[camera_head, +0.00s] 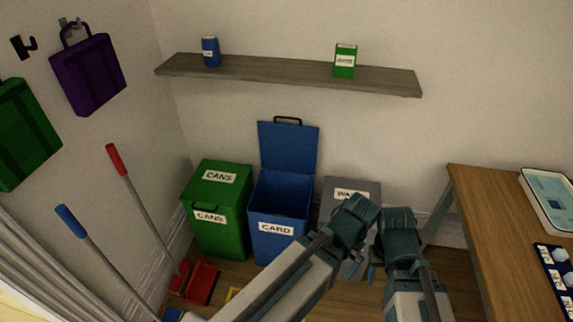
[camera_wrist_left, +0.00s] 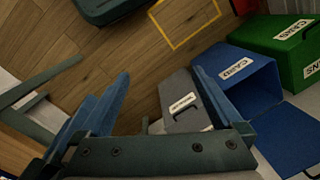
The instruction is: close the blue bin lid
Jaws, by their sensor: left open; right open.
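The blue bin (camera_head: 276,207), labelled CARD, stands on the floor by the back wall, between a green and a grey bin. Its blue lid (camera_head: 288,149) stands upright, wide open against the wall, with a dark handle at its top edge. In the left wrist view the blue bin (camera_wrist_left: 243,80) is to the right and its lid (camera_wrist_left: 292,132) is at the lower right edge. My left gripper (camera_wrist_left: 160,76) is open and empty, with the grey bin and floor beyond its fingers. My right gripper (camera_head: 399,228) is open, right of the grey bin and apart from the lid; its fingertips are mostly hidden.
The green CANS bin (camera_head: 221,205) is closed on the left. The grey bin (camera_head: 353,189) is partly behind my left arm. A red dustpan (camera_head: 202,283) and long-handled tools stand at left. A wooden table (camera_head: 484,213) is at right; a shelf (camera_head: 285,72) hangs above the bins.

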